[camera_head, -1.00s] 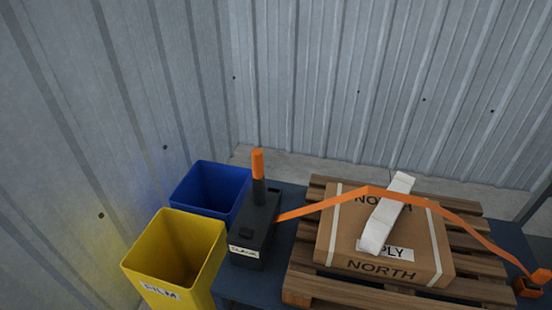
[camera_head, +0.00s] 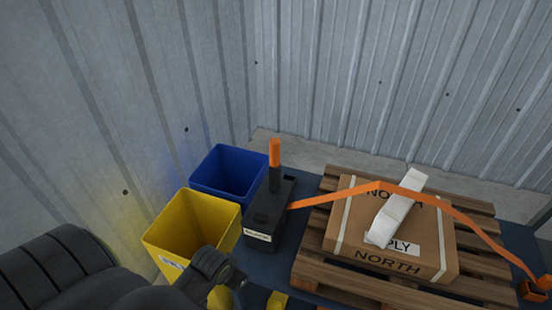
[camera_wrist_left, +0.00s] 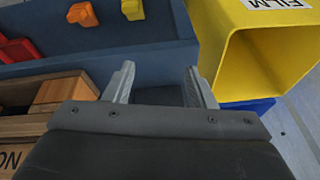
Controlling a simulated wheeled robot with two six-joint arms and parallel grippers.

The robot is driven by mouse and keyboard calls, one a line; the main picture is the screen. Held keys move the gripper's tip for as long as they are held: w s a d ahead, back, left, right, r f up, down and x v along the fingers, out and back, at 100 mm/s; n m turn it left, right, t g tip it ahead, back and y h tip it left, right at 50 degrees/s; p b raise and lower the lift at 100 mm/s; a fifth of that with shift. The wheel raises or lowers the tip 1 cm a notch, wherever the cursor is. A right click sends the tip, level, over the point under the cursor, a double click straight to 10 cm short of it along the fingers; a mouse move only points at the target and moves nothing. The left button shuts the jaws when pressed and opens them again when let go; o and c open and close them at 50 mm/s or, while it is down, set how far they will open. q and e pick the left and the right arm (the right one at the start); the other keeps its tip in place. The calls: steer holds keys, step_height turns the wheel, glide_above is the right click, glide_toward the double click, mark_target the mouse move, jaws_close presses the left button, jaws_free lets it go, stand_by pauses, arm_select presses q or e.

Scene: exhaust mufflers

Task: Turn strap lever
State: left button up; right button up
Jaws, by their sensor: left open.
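The strap lever (camera_head: 275,165) stands upright on a black box (camera_head: 268,213), with a dark shaft and an orange grip. An orange strap (camera_head: 330,197) runs from this box over a cardboard carton (camera_head: 350,239) to an orange fitting at the right. My left arm comes in from the lower left in the head view, below and left of the lever and apart from it. In the left wrist view my left gripper (camera_wrist_left: 158,76) is open, with nothing between its fingers. The lever cannot be made out in that view. My right gripper is not in view.
A yellow bin (camera_head: 190,222) and a blue bin (camera_head: 228,168) stand left of the black box. The carton lies on a wooden pallet (camera_head: 345,282) with a white strip on top. Several small coloured pieces, one orange (camera_wrist_left: 82,14), lie on a blue surface. Corrugated walls enclose the corner.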

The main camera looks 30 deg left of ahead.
arm_select(q)
steer(key=shift+t+h, duration=0.4)
steer(key=shift+h, duration=0.1)
steer(key=w+a+r, duration=0.1)
steer(key=w+r, duration=0.3)
steer(key=w, duration=0.1)
steer(key=w+r, duration=0.5)
steer(key=w, duration=0.1)
steer(key=w+a+r, duration=0.1)
steer(key=w+r, duration=0.4)
steer(key=shift+w+a+r, duration=0.15)
steer(key=shift+w+a, duration=0.2)
steer(key=w+a+r, duration=0.2)
steer(key=w+r, duration=0.2)
steer(key=r, duration=0.7)
steer(key=w+a+r, duration=0.1)
steer(key=w+r, duration=0.3)
steer(key=r, duration=0.7)
steer(key=b, duration=0.6)
glide_toward(276, 149)
steer(key=a+f, duration=0.1)
steer(key=x, duration=0.5)
steer(key=w+x, duration=0.1)
steer(key=x, duration=0.5)
steer(key=shift+w+a, duration=0.1)
steer(key=shift+w, duration=0.1)
jaws_close()
